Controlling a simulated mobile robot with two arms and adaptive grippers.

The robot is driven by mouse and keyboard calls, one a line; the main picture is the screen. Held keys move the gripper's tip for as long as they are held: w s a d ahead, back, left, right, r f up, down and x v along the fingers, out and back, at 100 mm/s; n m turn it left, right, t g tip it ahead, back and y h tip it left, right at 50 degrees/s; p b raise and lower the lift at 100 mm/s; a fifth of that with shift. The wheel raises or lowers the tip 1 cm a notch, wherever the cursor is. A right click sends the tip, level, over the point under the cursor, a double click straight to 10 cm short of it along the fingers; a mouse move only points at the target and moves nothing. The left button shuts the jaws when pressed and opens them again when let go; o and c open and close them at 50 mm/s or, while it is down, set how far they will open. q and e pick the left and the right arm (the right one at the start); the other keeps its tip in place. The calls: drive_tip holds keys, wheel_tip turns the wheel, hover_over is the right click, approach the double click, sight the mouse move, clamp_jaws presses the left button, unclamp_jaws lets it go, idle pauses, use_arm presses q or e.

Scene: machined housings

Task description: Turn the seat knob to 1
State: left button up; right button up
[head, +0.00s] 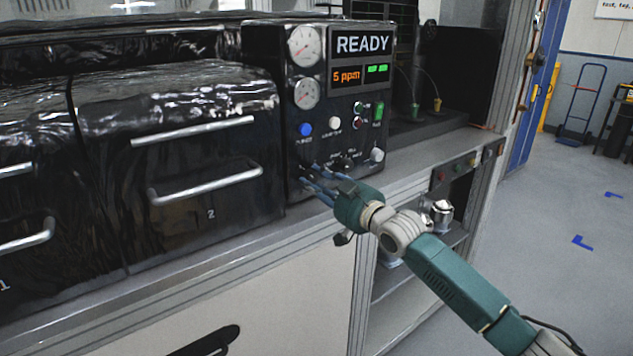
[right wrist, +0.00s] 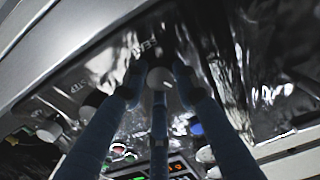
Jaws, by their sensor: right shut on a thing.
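The seat knob (right wrist: 160,76) is round with a pale face, in the middle of the right wrist view, beside an upside-down label that seems to read SEAT. My right gripper (right wrist: 160,88) is shut on it, with blue-grey fingers on both sides and one below. In the head view my right gripper (head: 312,184) reaches the lower left of the black control panel (head: 345,100), and its fingers mostly hide the knob. I cannot read the knob's setting or a 1 mark. My left gripper is not in view.
The panel's display (head: 362,45) reads READY and 5 ppm. A blue button (head: 305,129), a green switch (head: 378,113) and another knob (head: 377,155) are close by. Black drawers (head: 180,140) with bar handles stand at left. Open floor (head: 560,210) lies at right.

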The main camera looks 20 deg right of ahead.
drive_tip(key=shift+f, duration=0.3)
drive_tip(key=o, duration=1.1)
drive_tip(key=shift+c, duration=0.2)
drive_tip(key=shift+o, duration=0.4)
drive_tip(key=shift+r, duration=0.1)
drive_tip(key=v, duration=1.2)
